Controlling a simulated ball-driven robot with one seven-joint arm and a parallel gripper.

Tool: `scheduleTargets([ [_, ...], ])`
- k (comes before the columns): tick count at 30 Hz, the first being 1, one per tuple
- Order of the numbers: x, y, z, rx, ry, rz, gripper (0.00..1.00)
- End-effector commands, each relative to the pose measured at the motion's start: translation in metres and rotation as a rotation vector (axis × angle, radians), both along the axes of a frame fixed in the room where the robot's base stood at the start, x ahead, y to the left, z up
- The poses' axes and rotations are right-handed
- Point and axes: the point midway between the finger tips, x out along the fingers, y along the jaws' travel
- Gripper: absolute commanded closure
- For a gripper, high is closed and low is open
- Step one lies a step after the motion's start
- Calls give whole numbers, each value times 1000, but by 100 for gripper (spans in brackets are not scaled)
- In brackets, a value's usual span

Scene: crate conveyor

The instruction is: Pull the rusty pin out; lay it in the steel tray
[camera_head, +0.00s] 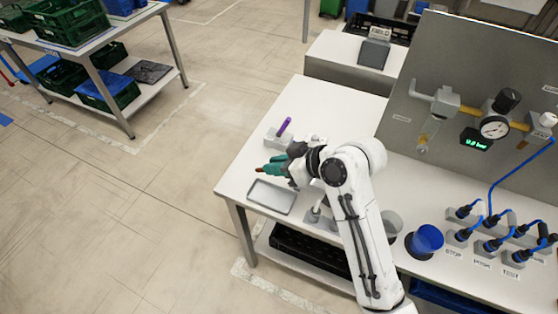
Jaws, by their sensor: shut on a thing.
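My gripper (272,167), with teal fingers, is over the left part of the white table. It is shut on the rusty pin (260,169), whose small reddish-brown end sticks out to the left of the fingers. The rest of the pin is hidden by the fingers. The steel tray (272,197) is a shallow grey rectangle on the table, just below the gripper in the picture. The tray looks empty.
A purple pin (284,127) stands tilted in a grey block (277,139) behind my gripper. The table's far left corner is clear.

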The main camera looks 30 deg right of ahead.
Motion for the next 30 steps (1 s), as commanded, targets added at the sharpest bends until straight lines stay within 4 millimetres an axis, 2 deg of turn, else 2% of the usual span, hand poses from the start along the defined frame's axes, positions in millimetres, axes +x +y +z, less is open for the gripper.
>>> scheduleTargets([
  [1,0,0,-10,0,0,0,100],
  [3,0,0,-17,0,0,0,100],
  [19,0,0,-71,-2,2,-1,100],
  [24,0,-1,-80,-1,0,-2,100],
  [30,0,0,-82,-1,0,-1,100],
])
